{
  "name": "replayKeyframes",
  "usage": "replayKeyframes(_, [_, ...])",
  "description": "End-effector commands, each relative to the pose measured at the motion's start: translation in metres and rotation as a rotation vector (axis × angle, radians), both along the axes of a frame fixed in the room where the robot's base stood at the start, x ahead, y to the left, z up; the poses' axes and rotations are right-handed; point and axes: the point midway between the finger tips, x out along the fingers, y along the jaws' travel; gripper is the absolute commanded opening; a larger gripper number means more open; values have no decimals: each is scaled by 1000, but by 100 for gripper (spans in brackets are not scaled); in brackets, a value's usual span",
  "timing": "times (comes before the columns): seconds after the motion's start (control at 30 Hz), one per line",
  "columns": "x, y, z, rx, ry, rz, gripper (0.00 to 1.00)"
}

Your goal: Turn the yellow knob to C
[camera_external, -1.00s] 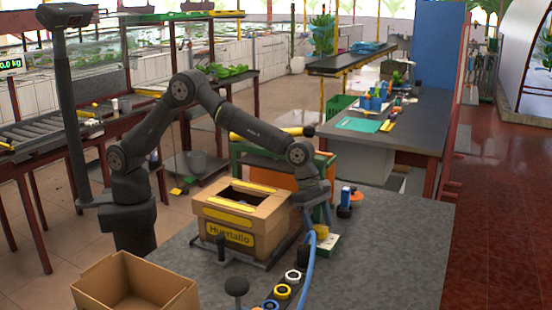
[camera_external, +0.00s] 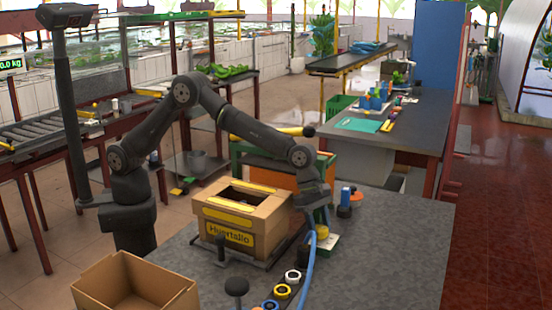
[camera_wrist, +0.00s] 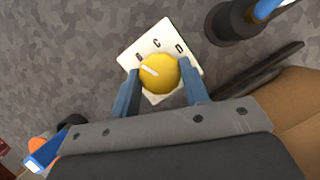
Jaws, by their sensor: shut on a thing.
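The yellow knob (camera_wrist: 160,75) sits on a white plate (camera_wrist: 133,50) with dark letters along its far edge. C is the middle letter, D is to its right, and the left letter is hard to read. The knob's white mark points up-left, near the left letter and away from C. My gripper (camera_wrist: 160,90) has its two blue-grey fingers on either side of the knob, shut on it. In the external view the knob (camera_external: 322,232) shows low beneath my gripper (camera_external: 316,212), which partly hides it.
A cardboard box (camera_external: 232,238) with yellow strips stands left of my gripper. A blue-topped item on a dark base (camera_external: 345,200) stands behind right. A blue hose (camera_external: 309,260) runs close in front, beside several coloured rings (camera_external: 282,291). The grey table's right side is clear.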

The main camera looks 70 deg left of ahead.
Motion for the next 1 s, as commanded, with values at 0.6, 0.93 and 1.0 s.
replayKeyframes(0.6, [3, 1, 0, 1, 1, -420, 18])
replayKeyframes(0.93, [3, 0, 0, 0, 0, -551, 18])
replayKeyframes(1.0, [3, 1, 0, 1, 1, -562, 18])
